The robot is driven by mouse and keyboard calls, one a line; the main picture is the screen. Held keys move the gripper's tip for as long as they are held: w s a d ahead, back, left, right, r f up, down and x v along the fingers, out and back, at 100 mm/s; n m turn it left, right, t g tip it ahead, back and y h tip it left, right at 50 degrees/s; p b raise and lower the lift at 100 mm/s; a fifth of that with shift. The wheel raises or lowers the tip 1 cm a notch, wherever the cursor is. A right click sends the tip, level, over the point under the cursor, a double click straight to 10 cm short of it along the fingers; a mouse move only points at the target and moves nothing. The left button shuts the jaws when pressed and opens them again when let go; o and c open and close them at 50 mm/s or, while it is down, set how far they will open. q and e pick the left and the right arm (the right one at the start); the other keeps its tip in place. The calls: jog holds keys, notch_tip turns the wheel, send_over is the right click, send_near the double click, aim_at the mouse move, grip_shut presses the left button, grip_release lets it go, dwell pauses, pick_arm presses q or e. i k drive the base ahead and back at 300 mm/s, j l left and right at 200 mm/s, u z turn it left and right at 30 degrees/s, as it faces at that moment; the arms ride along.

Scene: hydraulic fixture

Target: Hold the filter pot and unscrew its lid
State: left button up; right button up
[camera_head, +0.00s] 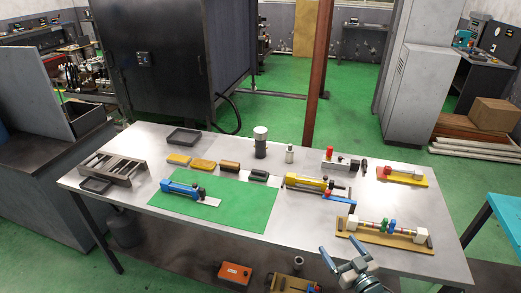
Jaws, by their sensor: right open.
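The filter pot (261,148) stands upright near the back middle of the steel table (330,222). It has a dark cylindrical body and a light grey lid (261,132) seated on top. My right gripper (342,247) shows at the bottom edge, right of the middle. Its fingers are spread, with nothing between them, and it is well apart from the pot. My left gripper is not in view.
A small grey cylinder (289,155) stands just right of the pot. Several coloured blocks (203,165) lie to its left. A green mat (240,205) bears a blue tool (182,189). A yellow tool (308,184) and a fixture board (385,238) lie to the right.

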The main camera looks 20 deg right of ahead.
aim_at(260, 148)
jog(key=i+j, duration=0.15)
jog(key=i, duration=0.85)
jog(key=i+j, duration=0.1)
jog(key=i, duration=0.9)
